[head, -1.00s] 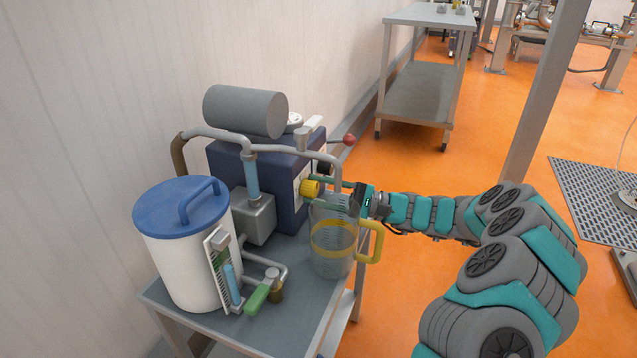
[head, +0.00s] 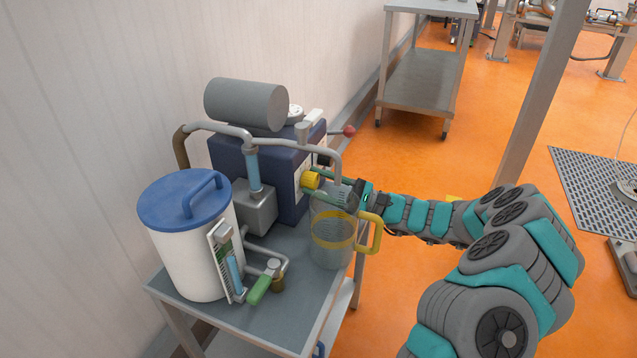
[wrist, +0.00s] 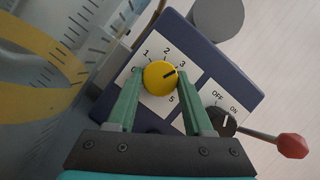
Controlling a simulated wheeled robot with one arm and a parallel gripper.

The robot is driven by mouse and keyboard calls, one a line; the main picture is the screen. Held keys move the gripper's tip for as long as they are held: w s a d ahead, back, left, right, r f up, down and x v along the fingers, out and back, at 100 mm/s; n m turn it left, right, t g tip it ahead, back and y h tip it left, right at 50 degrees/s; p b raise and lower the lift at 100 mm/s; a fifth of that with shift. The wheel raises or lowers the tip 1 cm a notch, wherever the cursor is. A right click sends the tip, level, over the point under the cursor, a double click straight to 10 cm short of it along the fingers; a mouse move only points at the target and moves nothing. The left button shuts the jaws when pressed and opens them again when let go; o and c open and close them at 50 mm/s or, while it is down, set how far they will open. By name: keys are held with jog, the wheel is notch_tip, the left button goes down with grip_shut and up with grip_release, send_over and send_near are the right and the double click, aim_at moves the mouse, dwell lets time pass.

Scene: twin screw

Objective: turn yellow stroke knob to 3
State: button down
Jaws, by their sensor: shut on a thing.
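The yellow stroke knob (wrist: 160,76) sits on a white dial plate with numbers on the dark blue pump housing. Its black pointer line aims at about the 3. In the head view the knob (head: 311,180) sticks out from the housing's right face. My gripper (wrist: 161,76) has its green fingers on either side of the knob, shut on it. The 4 on the dial is hidden by a finger.
A clear jug (head: 333,229) with a yellow handle stands close below my gripper. An OFF/ON switch (wrist: 221,122) and a red-balled lever (wrist: 293,146) are to the right of the dial. A white tank (head: 190,250) with a blue lid stands at the left of the cart.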

jog(key=shift+f, duration=0.15)
jog(key=shift+c, duration=1.5)
grip_release()
jog(key=v, duration=0.6)
jog(key=shift+d+b, duration=0.25)
jog(key=shift+b, duration=0.15)
jog(key=shift+s+d+f, duration=0.1)
jog(key=shift+d+f, duration=0.1)
jog(key=shift+d, duration=0.45)
